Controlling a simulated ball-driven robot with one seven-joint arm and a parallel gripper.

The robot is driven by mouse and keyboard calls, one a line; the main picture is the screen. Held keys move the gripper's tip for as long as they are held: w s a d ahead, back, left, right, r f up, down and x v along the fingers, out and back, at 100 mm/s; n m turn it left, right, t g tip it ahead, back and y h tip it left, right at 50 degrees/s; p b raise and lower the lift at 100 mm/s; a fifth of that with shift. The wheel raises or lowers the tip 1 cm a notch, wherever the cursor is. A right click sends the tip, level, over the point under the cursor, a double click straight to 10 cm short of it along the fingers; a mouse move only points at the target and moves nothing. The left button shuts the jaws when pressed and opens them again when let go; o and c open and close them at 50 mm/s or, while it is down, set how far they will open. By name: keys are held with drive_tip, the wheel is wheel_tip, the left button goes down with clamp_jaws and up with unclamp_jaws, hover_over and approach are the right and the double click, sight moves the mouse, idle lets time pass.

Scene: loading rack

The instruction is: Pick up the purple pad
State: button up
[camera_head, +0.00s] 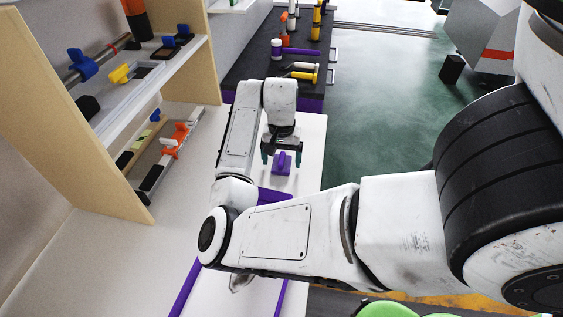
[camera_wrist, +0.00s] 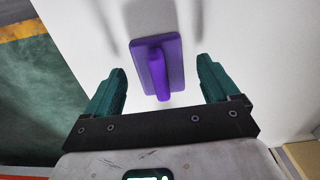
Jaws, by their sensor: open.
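The purple pad (camera_head: 282,168) lies on the white table (camera_head: 312,150), in line with my gripper (camera_head: 281,158) in the head view. It has a flat rectangular base and a raised handle. In the wrist view the purple pad (camera_wrist: 165,52) is near the middle, its handle pointing toward the gripper body. My gripper (camera_wrist: 164,80) is open, with one dark green finger on each side of the handle's line. Clear gaps show between the pad and both fingers. Nothing is held between them.
A wooden shelf rack (camera_head: 118,130) with several coloured tools stands at the left. A dark bench (camera_head: 265,70) with purple, yellow and orange tools is behind the table. Green floor (camera_head: 380,110) is open to the right. Purple strips lie along the table nearer me.

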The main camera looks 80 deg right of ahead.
drive_tip(key=shift+f, duration=0.25)
drive_tip(key=shift+c, duration=0.4)
drive_tip(key=c, duration=1.1)
